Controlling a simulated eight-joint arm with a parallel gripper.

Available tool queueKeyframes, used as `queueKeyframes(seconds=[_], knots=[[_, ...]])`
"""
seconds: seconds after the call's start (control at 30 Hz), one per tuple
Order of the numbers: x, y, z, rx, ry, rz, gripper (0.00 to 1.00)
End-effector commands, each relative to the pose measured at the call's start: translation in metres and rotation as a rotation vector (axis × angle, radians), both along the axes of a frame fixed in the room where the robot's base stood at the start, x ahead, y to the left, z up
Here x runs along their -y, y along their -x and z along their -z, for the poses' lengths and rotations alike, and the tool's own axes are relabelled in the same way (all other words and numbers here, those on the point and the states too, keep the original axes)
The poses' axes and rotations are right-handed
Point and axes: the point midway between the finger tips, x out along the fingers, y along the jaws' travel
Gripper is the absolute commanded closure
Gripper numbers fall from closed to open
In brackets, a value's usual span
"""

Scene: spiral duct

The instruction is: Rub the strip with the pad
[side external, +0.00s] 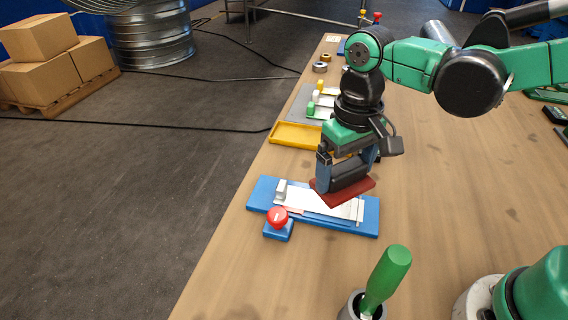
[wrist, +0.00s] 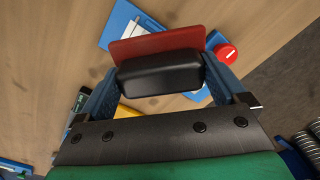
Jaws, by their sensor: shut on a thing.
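My gripper (side external: 347,172) is shut on the pad, which has a black grip block (wrist: 160,75) and a dark red base (side external: 343,195). In the wrist view the red base (wrist: 156,45) sticks out beyond the black block. The pad is tilted and over the strip (side external: 308,203), a pale white band lying along a blue board (side external: 262,192). I cannot tell whether the pad touches the strip. The pad hides part of the strip and board. In the wrist view the board's blue end (wrist: 119,22) shows at the upper left.
A red button on a blue base (side external: 278,217) stands at the board's front left. A yellow tray (side external: 296,136) lies behind the board. A green-handled tool (side external: 386,279) stands in a holder in front. Bare wood lies to the right of the board.

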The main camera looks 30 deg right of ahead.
Motion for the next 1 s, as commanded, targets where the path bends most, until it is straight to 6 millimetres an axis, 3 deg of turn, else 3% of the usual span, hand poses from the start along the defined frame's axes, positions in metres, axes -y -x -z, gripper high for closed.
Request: queueKeyframes(seconds=[0.37, 0.97, 1.0], knots=[[0.004, 0.001, 0.023, 0.0, 0.0, 0.017, 0.51], [0.003, 0.001, 0.084, 0.0, 0.0, 0.015, 0.51], [0.006, -0.002, 0.081, 0.0, 0.0, 0.018, 0.58]])
